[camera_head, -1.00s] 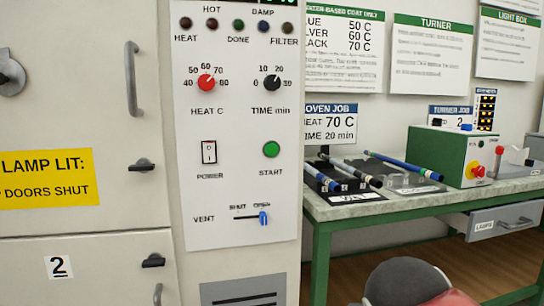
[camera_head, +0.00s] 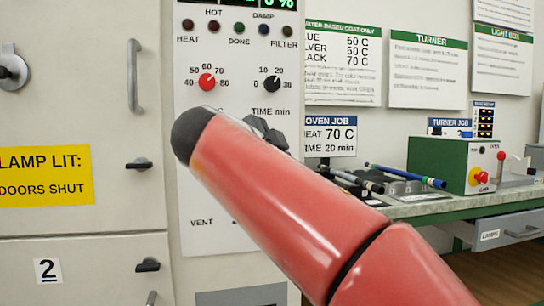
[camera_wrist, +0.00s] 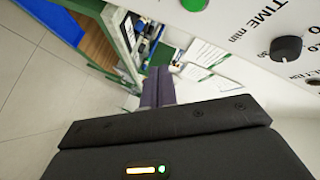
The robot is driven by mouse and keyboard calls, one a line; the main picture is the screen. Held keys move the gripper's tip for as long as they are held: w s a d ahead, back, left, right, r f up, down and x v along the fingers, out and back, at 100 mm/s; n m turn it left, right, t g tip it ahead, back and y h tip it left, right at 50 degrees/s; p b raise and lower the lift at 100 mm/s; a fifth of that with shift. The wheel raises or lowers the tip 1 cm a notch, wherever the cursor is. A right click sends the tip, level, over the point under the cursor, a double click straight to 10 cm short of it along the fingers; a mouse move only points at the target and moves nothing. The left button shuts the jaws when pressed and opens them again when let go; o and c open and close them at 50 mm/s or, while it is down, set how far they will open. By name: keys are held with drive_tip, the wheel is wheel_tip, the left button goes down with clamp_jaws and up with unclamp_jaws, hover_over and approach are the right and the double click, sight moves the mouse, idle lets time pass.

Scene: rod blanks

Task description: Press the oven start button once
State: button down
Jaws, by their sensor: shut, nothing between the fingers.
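The oven control panel (camera_head: 235,55) stands upright in the middle of the head view. My red arm crosses its lower half and hides the start button, the power switch and most of the vent slider there. In the wrist view the green start button (camera_wrist: 194,4) shows at the top edge, partly cut off, beside the black time dial (camera_wrist: 286,48). My gripper (camera_wrist: 160,74) is shut and empty, its dark fingers pointing up the wrist picture. They appear apart from the button. In the head view my arm hides most of the gripper.
The red heat dial (camera_head: 207,82) and black time dial (camera_head: 271,83) show above my arm. Oven doors with a handle (camera_head: 134,77) and latches are on the left. On the right a bench (camera_head: 440,209) carries a green turner box (camera_head: 440,163) and several rods.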

idle(0.3)
drive_tip(key=w+a+p, duration=0.2)
drive_tip(key=w+p, duration=0.3)
drive_tip(key=w, duration=0.3)
drive_tip(key=shift+w+a+p, duration=0.2)
drive_tip(key=shift+w+p, duration=0.05)
drive_tip(key=shift+p, duration=0.15)
idle(1.8)
drive_tip(key=shift+w+a, duration=0.1)
drive_tip(key=shift+w, duration=0.3)
drive_tip(key=shift+w+a, duration=0.1)
drive_tip(key=shift+w, duration=0.25)
idle(0.5)
drive_tip(key=shift+s, duration=0.15)
drive_tip(key=shift+s+d+b, duration=0.25)
drive_tip(key=shift+s+b, duration=0.4)
